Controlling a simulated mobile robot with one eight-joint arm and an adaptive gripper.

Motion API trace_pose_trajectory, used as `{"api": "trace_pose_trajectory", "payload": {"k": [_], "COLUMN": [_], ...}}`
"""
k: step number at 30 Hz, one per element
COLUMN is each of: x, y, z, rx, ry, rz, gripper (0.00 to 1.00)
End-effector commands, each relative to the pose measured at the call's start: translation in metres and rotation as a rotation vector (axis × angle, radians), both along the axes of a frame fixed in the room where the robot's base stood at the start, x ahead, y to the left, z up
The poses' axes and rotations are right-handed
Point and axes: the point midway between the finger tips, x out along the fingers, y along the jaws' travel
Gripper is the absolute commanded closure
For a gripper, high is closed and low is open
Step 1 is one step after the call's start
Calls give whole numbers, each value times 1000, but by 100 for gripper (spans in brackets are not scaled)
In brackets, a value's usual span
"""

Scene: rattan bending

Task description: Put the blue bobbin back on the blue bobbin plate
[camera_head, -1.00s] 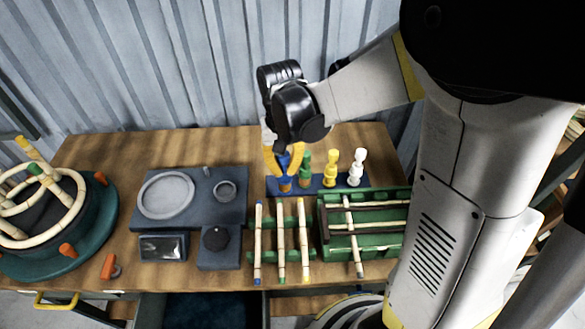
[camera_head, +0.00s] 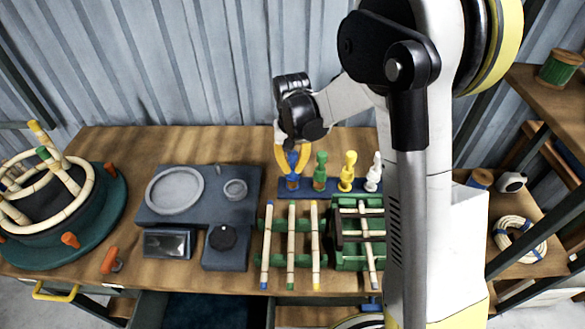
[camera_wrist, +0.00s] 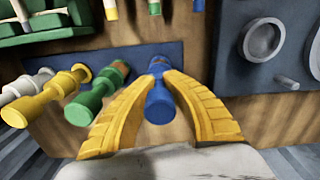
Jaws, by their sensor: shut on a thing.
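The blue bobbin (camera_head: 293,163) is upright at the left end of the long blue bobbin plate (camera_head: 334,193). My gripper (camera_head: 293,153) is shut on it, with a yellow finger on each side of its upper part. In the wrist view the blue bobbin (camera_wrist: 158,103) shows between the fingertips (camera_wrist: 160,78), with its lower end at the plate (camera_wrist: 110,57). I cannot tell whether its base is fully seated. The green bobbin (camera_head: 320,172), yellow bobbin (camera_head: 347,171) and white bobbin (camera_head: 374,172) stand in a row to its right.
A dark grey station (camera_head: 213,207) with round dishes is left of the plate. Rattan sticks (camera_head: 291,247) on green holders and a green rack (camera_head: 345,262) lie in front. A round teal fixture (camera_head: 105,215) is far left. Shelves with spools (camera_head: 558,70) and a coil (camera_head: 520,240) are right.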

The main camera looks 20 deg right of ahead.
Motion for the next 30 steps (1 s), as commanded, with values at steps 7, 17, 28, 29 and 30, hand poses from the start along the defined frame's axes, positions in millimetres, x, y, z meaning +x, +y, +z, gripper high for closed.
{"api": "trace_pose_trajectory", "payload": {"k": [7, 17, 28, 29, 30], "x": [0, 0, 0, 0, 0], "y": [0, 0, 0, 0, 0], "z": [-3, -1, 64, 71, 80], "rx": [0, 0, 0, 0, 0], "ry": [0, 0, 0, 0, 0], "rz": [0, 0, 0, 0, 0], "gripper": [76, 71, 71, 71, 71]}}
